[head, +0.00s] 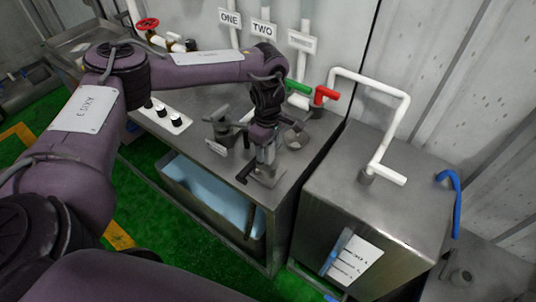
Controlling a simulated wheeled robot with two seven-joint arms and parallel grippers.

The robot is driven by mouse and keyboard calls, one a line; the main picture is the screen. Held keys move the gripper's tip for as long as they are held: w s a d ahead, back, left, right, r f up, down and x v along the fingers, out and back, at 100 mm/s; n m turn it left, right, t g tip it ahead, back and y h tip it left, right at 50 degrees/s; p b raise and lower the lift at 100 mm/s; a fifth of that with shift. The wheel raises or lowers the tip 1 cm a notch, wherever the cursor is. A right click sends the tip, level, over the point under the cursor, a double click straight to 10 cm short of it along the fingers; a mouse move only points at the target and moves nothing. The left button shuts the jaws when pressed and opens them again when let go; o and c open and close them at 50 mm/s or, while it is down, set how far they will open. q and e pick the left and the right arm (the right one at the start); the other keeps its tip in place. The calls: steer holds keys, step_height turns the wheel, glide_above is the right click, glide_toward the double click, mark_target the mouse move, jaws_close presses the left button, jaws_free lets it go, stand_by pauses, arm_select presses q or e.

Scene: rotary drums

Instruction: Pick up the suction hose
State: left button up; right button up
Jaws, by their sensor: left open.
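No part is labelled as the suction hose, so I cannot tell which one it is. A dark, narrow hose-like piece (250,218) hangs at the front edge of the steel counter, just below my left gripper. A bent white pipe (398,118) rises over the steel cabinet at the right. A short blue hose (454,195) curves at that cabinet's far right edge. My left gripper (258,177) is open and points down over the counter's front right part. The arm hides some of what lies behind it. My right gripper is out of view.
The steel counter (205,98) carries black knobs (161,110) and metal fittings. Green (299,87) and red (325,95) valve handles stand close behind the gripper. The cabinet (330,185) stands right of a narrow gap.

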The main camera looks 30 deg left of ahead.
arm_select(q)
jaws_close()
steer(key=shift+r, duration=0.15)
stand_by(0.4)
